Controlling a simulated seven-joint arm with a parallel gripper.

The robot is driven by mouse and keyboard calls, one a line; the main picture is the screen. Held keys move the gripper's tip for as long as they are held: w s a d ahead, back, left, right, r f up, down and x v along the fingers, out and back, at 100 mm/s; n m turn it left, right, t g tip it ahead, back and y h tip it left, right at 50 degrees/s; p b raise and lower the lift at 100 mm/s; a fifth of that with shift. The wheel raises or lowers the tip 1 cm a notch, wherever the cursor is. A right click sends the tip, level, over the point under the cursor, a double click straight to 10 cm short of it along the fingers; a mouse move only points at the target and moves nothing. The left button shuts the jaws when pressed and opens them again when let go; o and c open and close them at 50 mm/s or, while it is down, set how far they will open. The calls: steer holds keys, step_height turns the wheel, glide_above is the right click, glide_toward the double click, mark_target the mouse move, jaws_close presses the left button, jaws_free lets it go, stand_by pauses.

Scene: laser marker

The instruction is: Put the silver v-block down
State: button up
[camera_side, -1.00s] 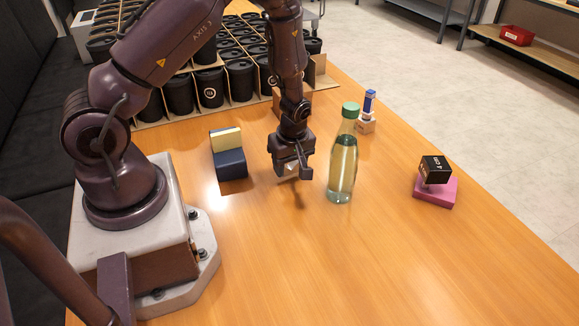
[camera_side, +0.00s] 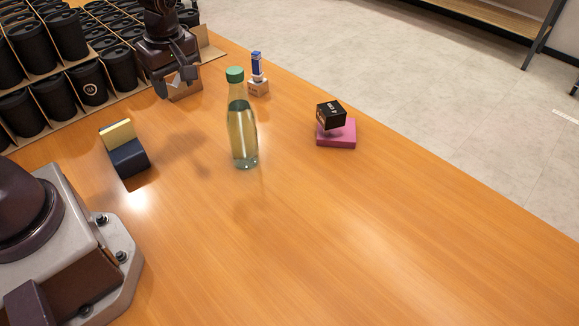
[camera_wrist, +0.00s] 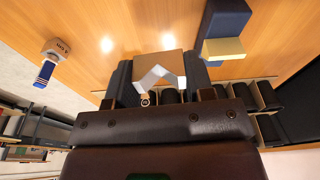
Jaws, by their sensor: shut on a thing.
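The silver v-block (camera_wrist: 160,78) shows in the wrist view as a pale V shape between the two dark fingers of my gripper (camera_wrist: 160,85). My gripper is shut on it. The v-block is mostly hidden by the fingers in the side view. I cannot tell its exact height above the box.
A green-capped bottle (camera_side: 242,135) stands mid-table. A dark blue rest with a yellow block (camera_side: 127,157) is left of it. A blue-and-white item (camera_side: 257,76) and a black cube on a pink base (camera_side: 333,125) are right. Black cups (camera_side: 80,75) crowd the back left. The front table is clear.

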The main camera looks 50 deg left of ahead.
step_height(320, 180, up, 7)
steer(key=shift+r, duration=0.15)
steer(key=d+m+t, duration=0.1)
steer(key=d+m, duration=0.8)
steer(key=d, duration=0.8)
glide_above(295, 170)
steer(key=shift+m+h, duration=0.3)
steer(key=f, duration=2)
steer(key=shift+s+d+f, duration=0.1)
steer(key=shift+s+f, duration=0.1)
steer(key=shift+s, duration=0.15)
steer(key=shift+w+f, duration=0.15)
steer(key=shift+f, duration=0.75)
steer(key=shift+w+f, duration=0.1)
steer(key=shift+f, duration=0.8)
steer(key=shift+f, duration=0.1)
